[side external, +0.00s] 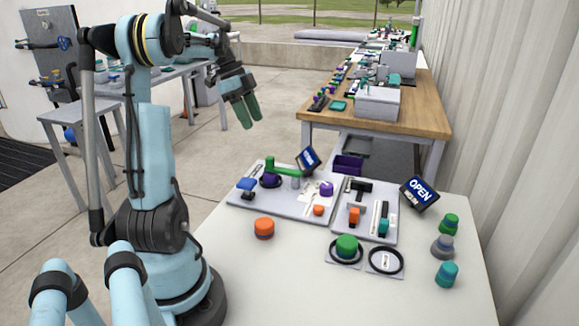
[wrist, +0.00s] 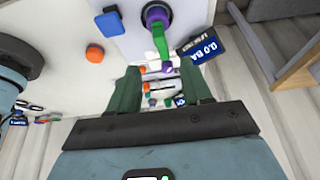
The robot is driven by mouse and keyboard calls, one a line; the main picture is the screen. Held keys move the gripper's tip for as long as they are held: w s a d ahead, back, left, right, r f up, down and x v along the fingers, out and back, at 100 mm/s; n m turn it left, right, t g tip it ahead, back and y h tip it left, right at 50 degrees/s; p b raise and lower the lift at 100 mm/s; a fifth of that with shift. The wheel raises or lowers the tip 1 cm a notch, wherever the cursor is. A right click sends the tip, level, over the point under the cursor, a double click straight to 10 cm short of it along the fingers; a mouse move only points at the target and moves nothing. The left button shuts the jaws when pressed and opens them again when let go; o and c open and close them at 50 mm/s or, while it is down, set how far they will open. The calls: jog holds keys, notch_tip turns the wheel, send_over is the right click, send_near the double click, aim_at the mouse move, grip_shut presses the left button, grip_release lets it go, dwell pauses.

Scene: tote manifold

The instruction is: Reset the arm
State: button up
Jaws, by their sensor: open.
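My gripper (side external: 248,115) hangs in the air at upper centre-left in the side view, its two green fingers pointing down and a little right. It is above and left of the white table (side external: 225,270) and touches nothing. In the wrist view, the gripper's (wrist: 161,76) green fingers stand apart. Small parts show in the gap between them, but they look well beyond the fingertips. Nothing is held. My arm is raised, with its elbow bent high.
Grey panels with valves and fittings (side external: 266,200) lie on the white table. An orange knob (side external: 264,228), a green knob (side external: 346,246), a black ring (side external: 386,261) and an OPEN sign (side external: 420,193) are there too. A wooden table (side external: 430,95) stands behind. Air around the gripper is clear.

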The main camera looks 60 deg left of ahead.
jog(key=w+d+n+y, duration=0.2)
jog(key=w+d, duration=0.3)
jog(key=d, duration=0.5)
jog(key=s+d+f+n+t, duration=0.1)
jog(key=d+f+n+t, duration=0.1)
jog(key=d, duration=1)
jog(key=s+d+f+n+t+y, duration=0.1)
jog(key=d+n, duration=0.4)
jog(key=d, duration=0.6)
jog(key=shift+d+f+t, duration=0.35)
jog(key=shift+f+t, duration=0.15)
jog(key=shift+o, duration=0.3)
